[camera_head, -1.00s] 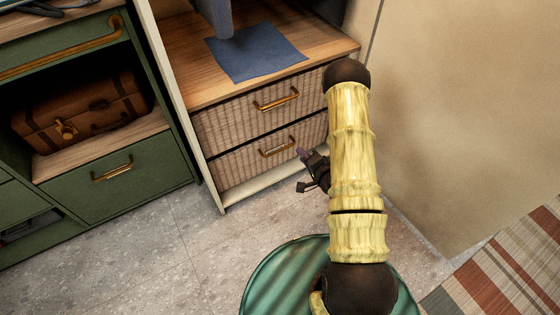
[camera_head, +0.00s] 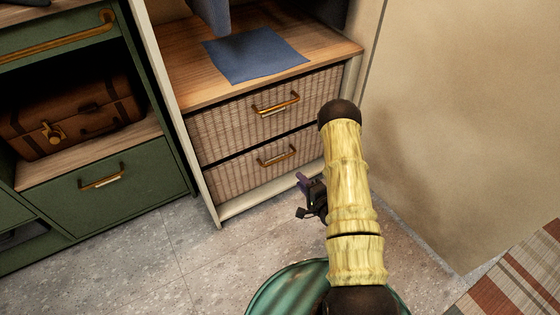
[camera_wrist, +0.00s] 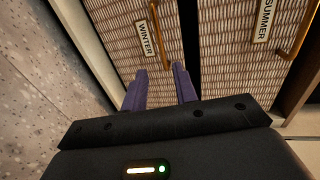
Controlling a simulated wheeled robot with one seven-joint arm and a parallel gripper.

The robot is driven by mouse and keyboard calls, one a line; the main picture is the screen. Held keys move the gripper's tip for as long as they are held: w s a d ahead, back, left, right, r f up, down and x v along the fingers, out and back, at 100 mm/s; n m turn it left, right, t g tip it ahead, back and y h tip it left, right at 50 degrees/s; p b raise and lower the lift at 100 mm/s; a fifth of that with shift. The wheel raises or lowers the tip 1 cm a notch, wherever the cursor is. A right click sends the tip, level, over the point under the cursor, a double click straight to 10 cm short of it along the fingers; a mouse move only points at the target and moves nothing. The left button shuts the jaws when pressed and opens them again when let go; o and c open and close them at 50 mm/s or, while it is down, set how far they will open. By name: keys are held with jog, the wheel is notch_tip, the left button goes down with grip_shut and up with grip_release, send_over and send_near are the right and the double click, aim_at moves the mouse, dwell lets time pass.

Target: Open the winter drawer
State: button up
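The winter drawer is the lower woven-front drawer (camera_head: 240,175); it is shut. Its brass handle (camera_head: 277,156) runs across the front. In the wrist view the turned WINTER label (camera_wrist: 145,38) is beside that handle (camera_wrist: 157,35). My gripper (camera_head: 301,179) is low, in front and to the right of the handle in the head view. In the wrist view its two purple fingers (camera_wrist: 160,70) are apart and empty, with the handle's near end appearing between the tips. I cannot tell the exact gap to the handle.
The summer drawer (camera_head: 225,125), labelled SUMMER (camera_wrist: 264,20), is shut directly above. A blue cloth (camera_head: 255,55) lies on the shelf over it. A green cabinet (camera_head: 120,195) with a suitcase (camera_head: 75,118) stands left. A beige wall (camera_head: 450,130) is at right. Grey floor (camera_head: 200,250) is clear in front.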

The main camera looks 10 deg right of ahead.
aim_at(280, 159)
jog(key=b+x, duration=0.7)
jog(key=x, duration=0.8)
jog(key=shift+w, duration=0.1)
jog(key=shift+r, duration=0.1)
grip_shut()
